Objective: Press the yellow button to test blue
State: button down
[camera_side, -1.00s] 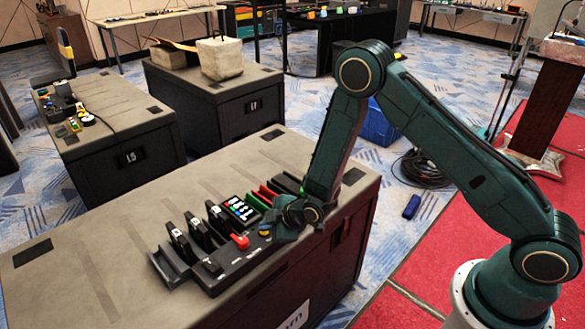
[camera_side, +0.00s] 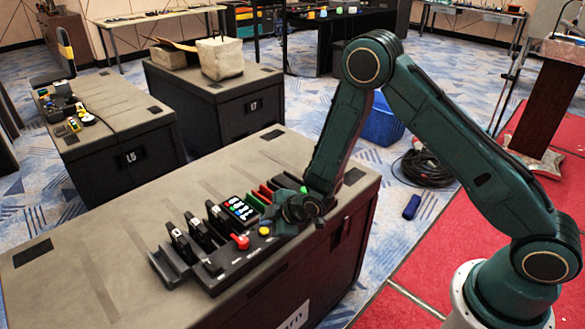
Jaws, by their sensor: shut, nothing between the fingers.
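The yellow button (camera_side: 265,231) sits on a dark control strip (camera_side: 238,262) along the front of the grey cabinet top. A red button (camera_side: 241,242) is just to its left on the same strip. A small panel with coloured lights (camera_side: 240,209), some green and blue, stands behind the buttons. My gripper (camera_side: 279,222) is shut and empty, just right of the yellow button and a little above the strip. The yellow button is in plain view; I cannot tell whether the fingertips touch it.
Black upright devices (camera_side: 181,242) stand left of the light panel. Green and red slotted pieces (camera_side: 261,197) lie behind my gripper. The left part of the cabinet top (camera_side: 90,265) is clear. A blue crate (camera_side: 383,121) and coiled cable (camera_side: 426,168) are on the floor behind.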

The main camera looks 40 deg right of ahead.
jog(key=shift+r, duration=2.55)
notch_tip(320, 180, up, 11)
jog(key=m, duration=0.3)
send_over(268, 234)
jog(key=s+d, duration=0.3)
jog(key=s+d+r+m+g+h, duration=0.1)
jog(key=s+d+r+m, duration=0.15)
jog(key=s+r, duration=0.6)
jog(key=s+d+r+m+g, duration=0.1)
jog(key=s+d+r+m, duration=0.1)
jog(key=s, duration=0.9)
jog(key=s+d+r+m+g+h, duration=0.1)
jog(key=s+r+m, duration=0.3)
jog(key=s, duration=0.7)
notch_tip(268, 234, up, 2)
jog(key=shift+d, duration=0.6)
